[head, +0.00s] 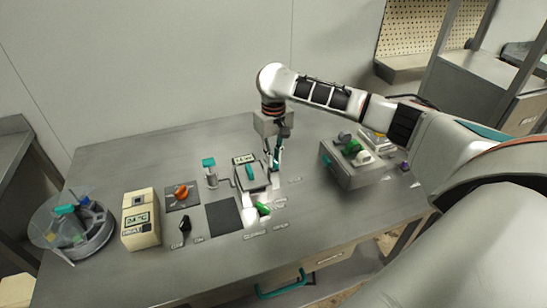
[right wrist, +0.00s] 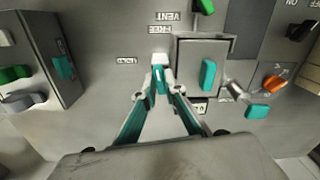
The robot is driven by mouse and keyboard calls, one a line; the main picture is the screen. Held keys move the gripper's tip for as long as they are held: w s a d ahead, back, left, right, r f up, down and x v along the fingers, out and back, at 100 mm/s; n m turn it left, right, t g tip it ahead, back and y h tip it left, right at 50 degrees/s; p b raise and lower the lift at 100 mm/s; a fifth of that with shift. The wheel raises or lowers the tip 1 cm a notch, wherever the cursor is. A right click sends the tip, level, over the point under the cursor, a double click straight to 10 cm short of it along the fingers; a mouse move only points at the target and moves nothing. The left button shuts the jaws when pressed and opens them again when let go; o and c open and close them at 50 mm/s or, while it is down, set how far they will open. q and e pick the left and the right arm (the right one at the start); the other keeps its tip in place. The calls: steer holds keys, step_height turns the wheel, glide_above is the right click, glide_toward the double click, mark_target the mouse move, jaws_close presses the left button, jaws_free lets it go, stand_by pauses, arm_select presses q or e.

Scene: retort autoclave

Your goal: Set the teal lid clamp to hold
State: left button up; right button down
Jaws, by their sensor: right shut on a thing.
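The grey square lid (head: 251,184) with a teal handle (right wrist: 207,74) lies closed on the bench. My right gripper (head: 275,168) reaches down at the lid's right edge in the head view. In the right wrist view its fingers (right wrist: 160,68) come together beside the lid, shut on the teal lid clamp (right wrist: 160,80). The fingers cover most of the clamp, so its exact angle is hard to tell. A FREE label (right wrist: 165,29) and another small label (right wrist: 127,61), too small to read surely, lie near it. My left gripper is out of view.
A green lever (head: 262,209) stands in front of the lid near the VENT label. A teal-topped post (head: 209,172), orange knob (head: 181,193) and cream temperature box (head: 141,220) stand left. A grey box (head: 348,171) with green and white items stands right.

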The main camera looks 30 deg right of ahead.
steer(key=n, duration=1.3)
steer(key=shift+n, duration=1.3)
steer(key=c, duration=2.1)
jaws_free()
